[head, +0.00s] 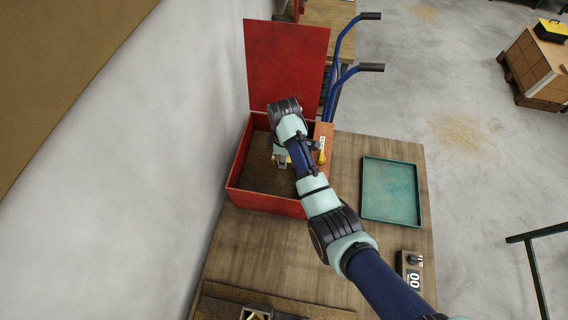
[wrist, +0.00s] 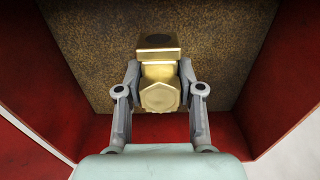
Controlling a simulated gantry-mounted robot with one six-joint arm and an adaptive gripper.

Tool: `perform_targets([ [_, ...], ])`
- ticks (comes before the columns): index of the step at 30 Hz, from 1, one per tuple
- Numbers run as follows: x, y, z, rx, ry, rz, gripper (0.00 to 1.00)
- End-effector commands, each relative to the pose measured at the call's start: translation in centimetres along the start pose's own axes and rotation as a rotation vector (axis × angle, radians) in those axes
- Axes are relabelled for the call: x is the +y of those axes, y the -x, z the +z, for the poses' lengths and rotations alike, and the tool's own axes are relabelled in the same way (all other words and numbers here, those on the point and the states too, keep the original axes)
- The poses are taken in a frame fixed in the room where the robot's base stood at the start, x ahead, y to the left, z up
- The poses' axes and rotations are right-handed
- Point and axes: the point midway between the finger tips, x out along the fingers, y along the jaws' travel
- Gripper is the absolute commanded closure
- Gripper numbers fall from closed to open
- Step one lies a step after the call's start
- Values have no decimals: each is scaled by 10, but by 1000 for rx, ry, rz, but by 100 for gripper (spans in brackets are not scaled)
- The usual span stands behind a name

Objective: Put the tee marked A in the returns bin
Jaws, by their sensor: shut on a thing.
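My gripper (head: 282,160) is inside or just above the open red bin (head: 268,203), partly hidden by my arm in the head view. In the wrist view my gripper (wrist: 160,74) is shut on a brass tee (wrist: 160,96), with one finger on each side of it. The tee's hexagonal end faces the camera and its squarer part points away over the bin's brown speckled floor (wrist: 85,40). I cannot see a letter on the tee. The red walls (wrist: 285,90) of the bin stand on both sides, apart from the fingers.
The bin's red lid (head: 287,60) stands open at the back. A teal tray (head: 391,192) lies empty on the wooden table (head: 270,255). A small device (head: 410,268) sits near the right edge.

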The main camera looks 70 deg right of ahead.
Motion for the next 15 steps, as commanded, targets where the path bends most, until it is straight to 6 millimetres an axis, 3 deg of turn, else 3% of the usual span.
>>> perform_targets([
  [7, 0, -38, 0, -1, 0, -2, 100],
  [15, 0, -40, 0, 0, 0, 0, 100],
])
